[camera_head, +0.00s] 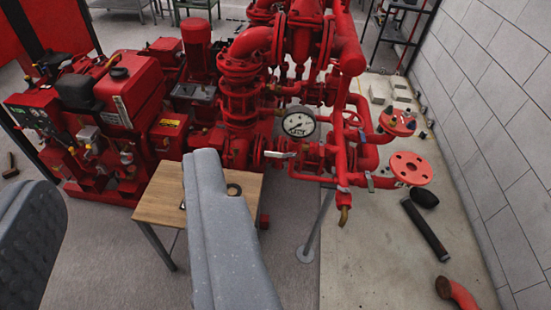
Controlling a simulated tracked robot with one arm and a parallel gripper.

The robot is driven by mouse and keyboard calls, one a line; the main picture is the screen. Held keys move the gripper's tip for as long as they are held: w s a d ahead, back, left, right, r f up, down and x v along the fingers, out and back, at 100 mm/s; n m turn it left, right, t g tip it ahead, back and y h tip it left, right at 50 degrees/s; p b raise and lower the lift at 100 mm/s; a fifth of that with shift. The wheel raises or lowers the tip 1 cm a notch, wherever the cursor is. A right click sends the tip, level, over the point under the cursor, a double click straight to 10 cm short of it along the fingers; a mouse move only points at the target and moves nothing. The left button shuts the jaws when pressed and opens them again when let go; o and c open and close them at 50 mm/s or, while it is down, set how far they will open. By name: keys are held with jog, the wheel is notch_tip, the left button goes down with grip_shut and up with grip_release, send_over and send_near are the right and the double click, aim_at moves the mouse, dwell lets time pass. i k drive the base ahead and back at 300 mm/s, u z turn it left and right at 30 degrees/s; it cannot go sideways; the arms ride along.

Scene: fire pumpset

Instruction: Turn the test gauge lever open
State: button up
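A round white-faced gauge (299,122) stands on the red pipework of the pumpset. A small pale lever (279,154) sits just below and left of the gauge, roughly level; it looks like the test gauge lever, but the label is not readable. My gripper (122,180) shows as two grey fingers in the foreground, wide apart with nothing between them. It is open. The right finger is nearer the lever in the picture, below and left of it, and apart from it.
A red engine (128,88) is at left. Red flanges (411,168) project at right. A dark cylinder (427,231) and red pipe elbow (458,293) lie near the block wall.

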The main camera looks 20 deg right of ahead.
aim_at(274, 154)
jog(key=z, duration=1.1)
jog(key=i, duration=0.85)
jog(key=u, duration=1.4)
